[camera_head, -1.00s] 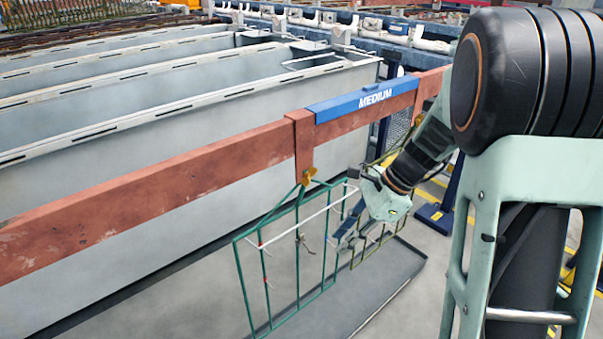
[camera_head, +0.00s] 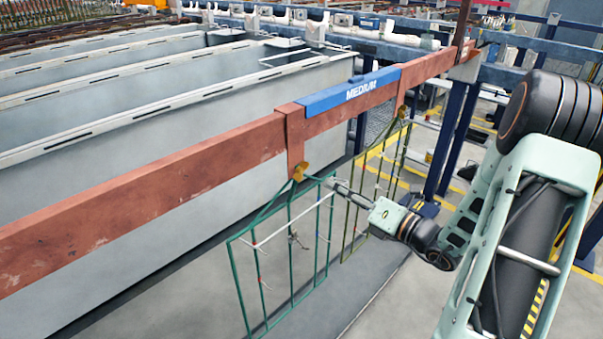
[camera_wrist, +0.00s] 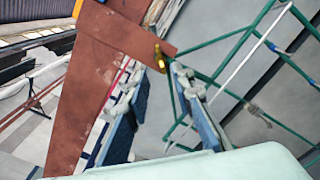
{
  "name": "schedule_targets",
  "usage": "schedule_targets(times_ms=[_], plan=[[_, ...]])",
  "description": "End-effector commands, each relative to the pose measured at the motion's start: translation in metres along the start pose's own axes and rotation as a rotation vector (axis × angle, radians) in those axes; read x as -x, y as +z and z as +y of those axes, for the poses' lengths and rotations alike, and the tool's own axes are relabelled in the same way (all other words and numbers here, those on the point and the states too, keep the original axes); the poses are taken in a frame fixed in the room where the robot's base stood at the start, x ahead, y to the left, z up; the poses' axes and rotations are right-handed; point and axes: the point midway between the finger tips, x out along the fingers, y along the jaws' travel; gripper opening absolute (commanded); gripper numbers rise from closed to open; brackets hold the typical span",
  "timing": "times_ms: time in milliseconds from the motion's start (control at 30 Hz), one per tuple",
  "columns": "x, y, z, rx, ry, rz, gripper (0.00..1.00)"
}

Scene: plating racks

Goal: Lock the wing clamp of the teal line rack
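The teal line rack (camera_head: 235,270) is a green wire frame hanging from the rust-red beam (camera_head: 120,190) below a bracket. Its wing clamp (camera_head: 298,172) is a small yellow piece at the rack's top; it also shows in the wrist view (camera_wrist: 159,56). My gripper (camera_head: 335,184) is just right of the clamp, pointing left towards it. In the wrist view my gripper (camera_wrist: 157,80) is open, with the clamp seen between and beyond its two fingertips. I see no contact. The teal rack also shows at the right of the wrist view (camera_wrist: 215,40).
A second, olive rack (camera_head: 348,215) hangs to the right, behind my gripper, from another yellow clamp (camera_head: 402,112). Long grey tanks (camera_head: 200,215) stand behind the beam. The floor in front is clear.

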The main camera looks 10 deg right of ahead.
Motion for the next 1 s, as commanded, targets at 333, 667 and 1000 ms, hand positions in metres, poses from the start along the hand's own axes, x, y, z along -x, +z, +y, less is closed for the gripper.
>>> schedule_targets(times_ms=[333,667,1000], plan=[[-0.064,-0.002,0.002,0.003,0.005,0.006,0.22],[-0.1,-0.002,0.001,0.003,0.002,0.006,0.22],[-0.102,-0.002,0.001,0.004,0.002,0.005,0.18]])
